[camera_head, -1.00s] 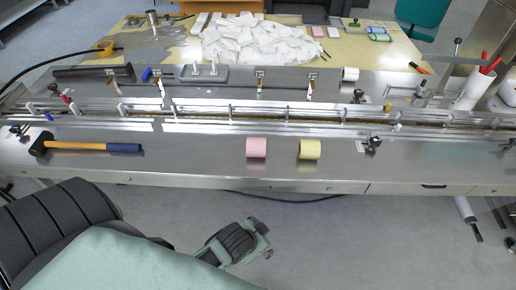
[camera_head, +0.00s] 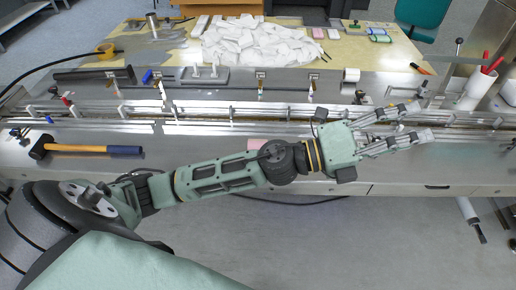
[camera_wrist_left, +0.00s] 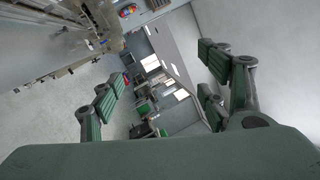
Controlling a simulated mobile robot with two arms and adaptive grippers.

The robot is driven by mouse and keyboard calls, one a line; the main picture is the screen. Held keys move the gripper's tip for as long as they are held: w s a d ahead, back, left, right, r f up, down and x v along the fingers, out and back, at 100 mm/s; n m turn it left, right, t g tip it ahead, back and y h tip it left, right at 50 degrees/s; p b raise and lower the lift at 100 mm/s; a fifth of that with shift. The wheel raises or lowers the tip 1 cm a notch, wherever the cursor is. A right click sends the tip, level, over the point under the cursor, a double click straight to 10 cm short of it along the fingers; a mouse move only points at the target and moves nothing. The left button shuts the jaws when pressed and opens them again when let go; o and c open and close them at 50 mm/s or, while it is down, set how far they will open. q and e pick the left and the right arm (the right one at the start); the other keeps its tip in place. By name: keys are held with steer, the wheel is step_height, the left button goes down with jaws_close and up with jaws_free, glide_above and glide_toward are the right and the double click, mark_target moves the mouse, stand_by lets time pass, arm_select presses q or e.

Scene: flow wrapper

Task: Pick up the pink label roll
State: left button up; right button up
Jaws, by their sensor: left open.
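The pink label roll (camera_head: 257,142) stands on the steel front ledge of the machine in the head view. My left forearm crosses in front of it, so only its upper part shows. My left gripper (camera_head: 419,121) is open and empty, reaching right past the roll, over the machine's rail and ledge. In the left wrist view the spread fingers (camera_wrist_left: 160,72) have nothing between them, and I cannot make out the pink roll there. My right gripper is not in view.
A hammer (camera_head: 88,149) lies on the ledge at the left. The long metal rail (camera_head: 215,122) runs behind the ledge. A white roll (camera_head: 351,75) and a cup with red-handled tools (camera_head: 474,92) stand farther back. A heap of white packets (camera_head: 258,42) covers the back table.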

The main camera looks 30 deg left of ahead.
arm_select(q)
step_height(320, 180, down, 2)
steer(key=s+d+m+g, duration=0.1)
steer(key=d+m+g, duration=0.1)
steer(key=m+g, duration=0.35)
steer(key=m+g+y, duration=0.7)
steer(key=m+y, duration=0.3)
steer(key=y, duration=0.6)
glide_toward(257, 142)
steer(key=shift+t, duration=0.25)
step_height(257, 142, down, 5)
steer(key=shift+s+d+f, duration=0.1)
steer(key=shift+d, duration=0.1)
steer(key=shift+f, duration=0.35)
steer(key=f+p, duration=0.1)
steer(key=f, duration=0.1)
steer(key=f+p, duration=0.1)
steer(key=f, duration=0.2)
steer(key=shift+d+f+p, duration=0.25)
steer(key=shift+p, duration=0.15)
steer(key=shift+w+d+f, duration=0.1)
steer(key=shift+w+f, duration=0.2)
steer(key=shift+f, duration=0.25)
steer(key=c, duration=1.3)
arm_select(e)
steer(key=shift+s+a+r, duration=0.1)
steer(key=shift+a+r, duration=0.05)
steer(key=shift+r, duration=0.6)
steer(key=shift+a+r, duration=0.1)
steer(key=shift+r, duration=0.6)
